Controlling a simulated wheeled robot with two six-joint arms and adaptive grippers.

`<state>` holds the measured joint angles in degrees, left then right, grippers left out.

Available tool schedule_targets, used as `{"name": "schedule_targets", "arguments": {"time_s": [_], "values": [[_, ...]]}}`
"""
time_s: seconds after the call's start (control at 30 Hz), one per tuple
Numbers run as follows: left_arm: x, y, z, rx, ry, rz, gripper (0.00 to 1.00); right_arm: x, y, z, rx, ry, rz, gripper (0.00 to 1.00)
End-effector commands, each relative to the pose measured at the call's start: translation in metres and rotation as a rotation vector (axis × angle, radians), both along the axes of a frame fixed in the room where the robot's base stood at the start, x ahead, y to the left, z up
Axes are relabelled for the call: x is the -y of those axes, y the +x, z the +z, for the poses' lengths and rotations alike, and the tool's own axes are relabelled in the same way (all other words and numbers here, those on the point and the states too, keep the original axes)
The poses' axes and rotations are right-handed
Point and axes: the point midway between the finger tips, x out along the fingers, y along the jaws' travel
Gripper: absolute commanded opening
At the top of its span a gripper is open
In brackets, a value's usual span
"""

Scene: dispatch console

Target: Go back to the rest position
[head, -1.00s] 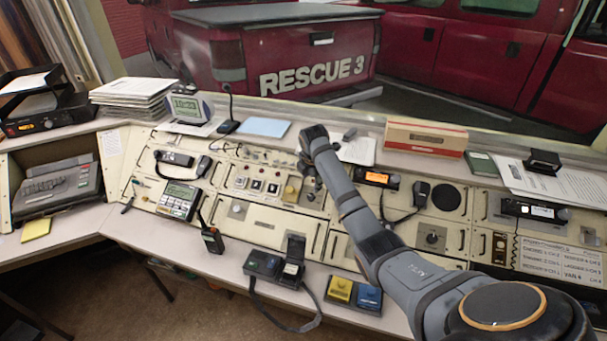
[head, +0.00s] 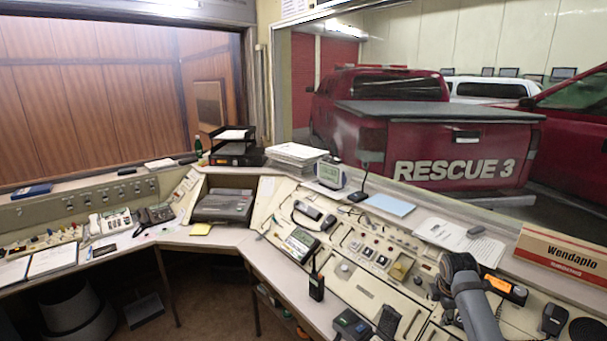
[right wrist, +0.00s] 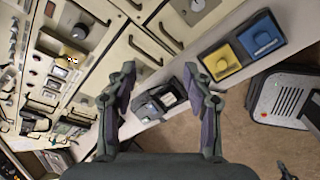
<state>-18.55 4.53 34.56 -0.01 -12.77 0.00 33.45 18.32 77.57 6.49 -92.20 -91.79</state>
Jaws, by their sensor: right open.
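My right arm shows at the lower right of the head view, over the console (head: 362,292); its fingers are not visible there. In the right wrist view my right gripper (right wrist: 159,72) is open, its two dark fingers spread apart with nothing held. A dark charger unit (right wrist: 160,98) shows in the gap between the fingers, farther off, on the desk edge; it also shows in the head view (head: 351,325). My left gripper is in neither view.
A handheld radio (head: 317,283) stands on the front ledge. A yellow box (right wrist: 220,60) and a blue box (right wrist: 262,36) sit by the desk edge. A cardboard box (head: 562,255) and papers (head: 460,238) lie on the back shelf. Open floor shows below the desk.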

Motion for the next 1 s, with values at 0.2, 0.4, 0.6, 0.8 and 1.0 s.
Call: {"name": "schedule_targets", "arguments": {"time_s": [0.2, 0.4, 0.6, 0.8, 1.0], "values": [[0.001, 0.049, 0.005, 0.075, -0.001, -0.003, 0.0, -0.029, -0.04, -0.039, 0.032, 0.064, -0.171, 0.51], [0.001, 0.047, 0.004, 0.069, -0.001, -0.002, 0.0, -0.064, -0.099, -0.073, 0.078, 0.163, -0.396, 0.51], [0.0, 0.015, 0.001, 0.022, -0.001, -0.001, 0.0, -0.1, -0.176, -0.092, 0.125, 0.301, -0.694, 0.51], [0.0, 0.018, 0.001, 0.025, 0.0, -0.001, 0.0, -0.123, -0.238, -0.09, 0.155, 0.415, -0.953, 0.51], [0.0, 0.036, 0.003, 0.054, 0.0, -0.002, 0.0, -0.137, -0.284, -0.079, 0.176, 0.503, -1.163, 0.51]]}}
